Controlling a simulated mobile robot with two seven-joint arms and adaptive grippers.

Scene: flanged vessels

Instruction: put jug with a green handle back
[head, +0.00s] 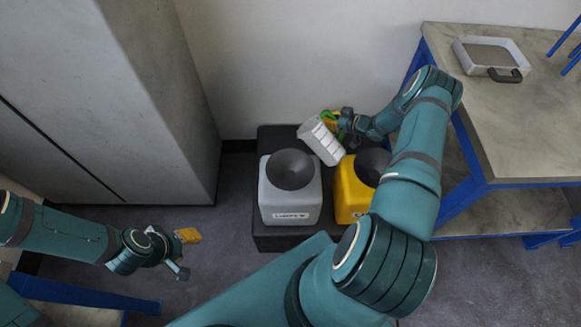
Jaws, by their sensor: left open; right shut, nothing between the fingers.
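The white jug with a green handle (321,143) is tilted, behind and between the two vessels. Its green handle (328,114) is at its upper right. My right gripper (334,122) is shut, with its fingertips at the handle. The fingers and handle overlap in the picture, and nothing shows clearly pinched between them. I cannot tell whether the jug touches the platform or a vessel. My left gripper (187,248) is open and empty above the floor at the left.
A grey vessel (290,207) and a yellow vessel (350,195), both with dark funnel tops, stand on a black platform (276,238). My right arm hides part of the yellow one. A workbench (520,130) with a tray (470,55) is at the right. A grey cabinet (130,90) is at the left.

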